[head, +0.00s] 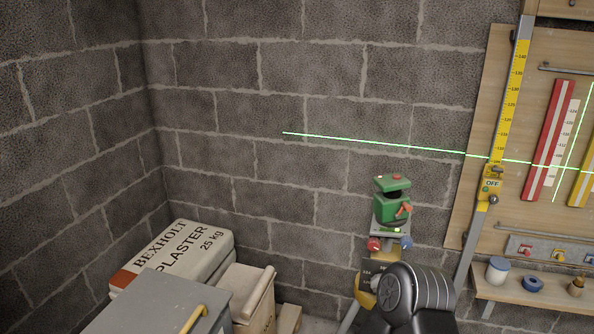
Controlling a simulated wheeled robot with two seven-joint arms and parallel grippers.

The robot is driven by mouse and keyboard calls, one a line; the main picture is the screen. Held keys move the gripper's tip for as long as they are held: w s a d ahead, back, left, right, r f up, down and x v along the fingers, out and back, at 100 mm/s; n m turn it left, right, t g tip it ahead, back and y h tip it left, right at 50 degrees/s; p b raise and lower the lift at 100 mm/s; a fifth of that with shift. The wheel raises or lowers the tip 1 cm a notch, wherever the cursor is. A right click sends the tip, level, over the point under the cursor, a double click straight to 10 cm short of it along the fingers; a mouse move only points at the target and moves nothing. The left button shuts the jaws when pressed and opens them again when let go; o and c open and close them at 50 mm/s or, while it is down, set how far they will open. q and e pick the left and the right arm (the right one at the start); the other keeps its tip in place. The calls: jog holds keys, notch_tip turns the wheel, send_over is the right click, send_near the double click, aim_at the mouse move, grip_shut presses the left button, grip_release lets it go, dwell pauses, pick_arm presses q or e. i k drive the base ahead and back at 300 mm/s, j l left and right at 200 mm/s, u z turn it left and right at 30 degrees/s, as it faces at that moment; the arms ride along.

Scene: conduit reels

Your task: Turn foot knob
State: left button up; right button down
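A green laser level (393,202) stands on a small grey base against the block wall, right of the picture's middle. Below it, a red knob (375,244) sits on the left of the base and a blue knob (406,243) on the right. A small bright green spot, perhaps a vial, shows between them. A black ribbed part (418,292), which looks like my own arm, covers the support below the knobs. No gripper fingers show, and I see nothing touching either knob.
A bright green line crosses the wall to a wooden board with a yellow measuring staff (507,105). A plaster bag (178,258), a grey case (160,300) and a wooden box crowd the lower left. A shelf (535,296) with small containers stands right.

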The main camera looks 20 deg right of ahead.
aim_at(373, 244)
jog(key=z, duration=1.2)
